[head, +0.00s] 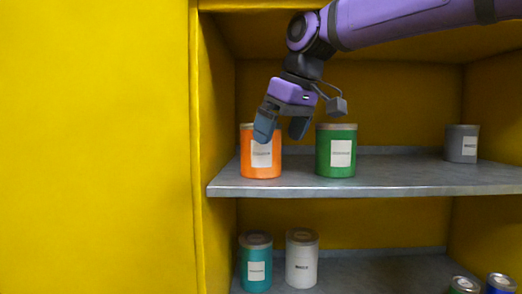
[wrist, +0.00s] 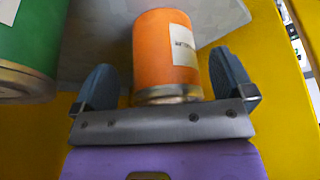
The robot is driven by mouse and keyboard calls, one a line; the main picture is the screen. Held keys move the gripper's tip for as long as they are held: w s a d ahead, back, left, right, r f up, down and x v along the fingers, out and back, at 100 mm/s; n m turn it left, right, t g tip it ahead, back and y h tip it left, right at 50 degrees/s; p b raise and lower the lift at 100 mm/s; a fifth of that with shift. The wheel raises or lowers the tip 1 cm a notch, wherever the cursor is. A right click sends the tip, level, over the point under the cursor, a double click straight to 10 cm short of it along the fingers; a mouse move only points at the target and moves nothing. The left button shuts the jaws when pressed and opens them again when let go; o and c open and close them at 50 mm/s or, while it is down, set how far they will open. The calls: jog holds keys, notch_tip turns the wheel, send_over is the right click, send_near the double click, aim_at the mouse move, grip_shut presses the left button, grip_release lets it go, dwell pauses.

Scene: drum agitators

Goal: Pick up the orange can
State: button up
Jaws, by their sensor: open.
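The orange can (head: 261,160) stands upright on the left part of the upper shelf, with a pale label and a light lid. In the wrist view the orange can (wrist: 165,55) shows between the two fingers, with room on both sides. My gripper (head: 281,130) is open, just above and in front of the can in the head view. One finger covers part of the can's top. In the wrist view my gripper (wrist: 165,82) has a blue-grey finger on each side of the can. I cannot tell whether either finger touches it.
A green can (head: 336,155) stands close to the right of the orange can. A grey can (head: 462,143) is farther right on the upper shelf (head: 390,183). The yellow cabinet wall (head: 217,120) is close on the left. Teal (head: 256,262) and white (head: 301,258) cans stand below.

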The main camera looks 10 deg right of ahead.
jog(key=w+a, duration=0.1)
jog(key=w, duration=0.1)
jog(key=w+a, duration=0.2)
jog(key=shift+w+a, duration=0.2)
jog(key=shift+a, duration=0.05)
jog(key=shift+w+a+f, duration=0.15)
jog(key=shift+w+f, duration=0.1)
jog(key=shift+f, duration=0.3)
jog(key=c, duration=0.9)
